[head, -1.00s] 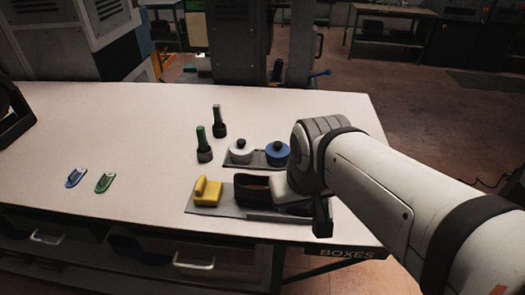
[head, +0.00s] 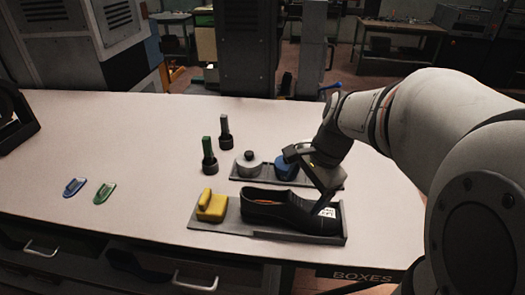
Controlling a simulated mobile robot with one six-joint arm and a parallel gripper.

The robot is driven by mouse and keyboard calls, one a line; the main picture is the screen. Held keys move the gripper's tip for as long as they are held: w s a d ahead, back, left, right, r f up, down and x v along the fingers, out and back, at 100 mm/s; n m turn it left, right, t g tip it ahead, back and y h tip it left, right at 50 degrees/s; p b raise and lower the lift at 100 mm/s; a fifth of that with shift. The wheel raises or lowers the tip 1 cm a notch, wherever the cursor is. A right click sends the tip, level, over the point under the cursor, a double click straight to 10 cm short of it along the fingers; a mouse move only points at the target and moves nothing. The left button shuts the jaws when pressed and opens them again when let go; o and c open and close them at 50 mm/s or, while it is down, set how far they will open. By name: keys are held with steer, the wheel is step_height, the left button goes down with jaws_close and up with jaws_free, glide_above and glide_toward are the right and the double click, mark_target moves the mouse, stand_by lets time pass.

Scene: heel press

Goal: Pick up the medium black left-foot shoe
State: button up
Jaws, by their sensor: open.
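A black shoe (head: 275,210) lies on a grey tray (head: 225,226) on the table, its opening toward the left and a white label (head: 328,212) near its right end. A yellow block-like piece (head: 211,205) sits at the tray's left end. My gripper (head: 321,205) is open and angled down at the right part of the shoe. Its tip overlaps the shoe in the picture; I cannot tell whether it touches. The shoe's size and foot side cannot be read.
A second grey tray behind holds a white round piece (head: 249,163) and a blue round piece (head: 286,170). Blue (head: 74,187) and green (head: 105,193) flat pieces lie left.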

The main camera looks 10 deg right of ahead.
mark_target(299, 200)
steer(key=o, duration=0.3)
steer(key=w+d+f+m, duration=0.1)
steer(key=m, duration=0.1)
steer(key=w+d+f+m+y+b, duration=0.1)
steer(key=w+m, duration=0.1)
steer(key=w+d+f+m, duration=0.1)
steer(key=m, duration=0.1)
steer(key=shift+w+f+m+y, duration=0.15)
steer(key=shift+f+m+y, duration=0.1)
steer(key=shift+m+y, duration=0.05)
steer(key=shift+w+d+f+m, duration=0.1)
steer(key=shift+w+f+m, duration=0.1)
steer(key=shift+m, duration=0.1)
steer(key=shift+f, duration=0.3)
steer(key=x, duration=0.7)
steer(key=shift+s+a+r, duration=0.1)
steer(key=shift+s+a, duration=0.2)
steer(key=shift+s, duration=0.1)
steer(key=shift+c, duration=0.4)
steer(key=c, duration=1.2)
steer(key=shift+r, duration=0.1)
steer(key=shift+c, duration=0.2)
